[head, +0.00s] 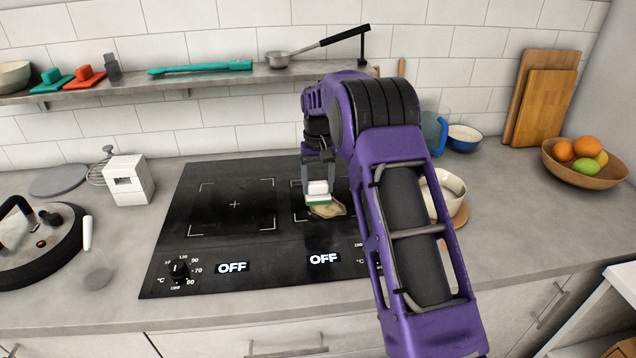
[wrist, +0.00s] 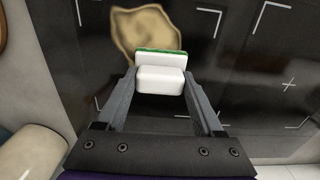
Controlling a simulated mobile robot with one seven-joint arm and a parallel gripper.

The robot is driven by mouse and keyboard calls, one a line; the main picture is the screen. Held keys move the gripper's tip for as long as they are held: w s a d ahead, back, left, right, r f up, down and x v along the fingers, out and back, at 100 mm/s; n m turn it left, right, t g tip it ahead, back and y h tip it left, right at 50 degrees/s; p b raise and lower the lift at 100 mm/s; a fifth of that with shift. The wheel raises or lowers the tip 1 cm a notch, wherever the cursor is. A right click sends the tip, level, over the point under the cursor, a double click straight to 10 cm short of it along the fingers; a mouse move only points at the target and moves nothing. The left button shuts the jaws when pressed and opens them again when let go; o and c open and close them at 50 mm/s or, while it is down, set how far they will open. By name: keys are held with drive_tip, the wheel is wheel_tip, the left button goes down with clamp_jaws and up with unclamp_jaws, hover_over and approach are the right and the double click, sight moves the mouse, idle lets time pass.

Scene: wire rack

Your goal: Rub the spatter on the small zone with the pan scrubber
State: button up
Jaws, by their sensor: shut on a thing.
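My gripper (head: 317,187) is shut on the pan scrubber (head: 318,188), a white block with a green pad underneath. In the wrist view the scrubber (wrist: 160,76) sits between the two fingers of my gripper (wrist: 160,92). The tan spatter (head: 330,210) lies on the right cooking zone (head: 299,213) of the black hob. The scrubber is over or at the spatter's edge; I cannot tell whether the pad touches the glass. In the wrist view the spatter (wrist: 145,32) shows just beyond the green edge, partly hidden by the scrubber. My arm hides much of that zone's right side.
The hob (head: 160,275) has a knob (head: 178,270) and displays reading OFF. A white block-shaped item (head: 130,182) stands to its left. A cream bowl (head: 447,190) stands to the right, partly behind my arm. A shelf (head: 220,76) with utensils runs above.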

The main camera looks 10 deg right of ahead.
drive_tip(key=shift+s+f, duration=0.15)
drive_tip(key=shift+f, duration=0.05)
idle(0.6)
drive_tip(key=shift+s, duration=0.3)
drive_tip(key=shift+s+r+b, duration=0.15)
drive_tip(key=shift+s+b, duration=0.85)
drive_tip(key=shift+s, duration=1.55)
drive_tip(key=shift+s, duration=0.1)
drive_tip(key=shift+s+b, duration=0.45)
drive_tip(key=shift+s, duration=0.65)
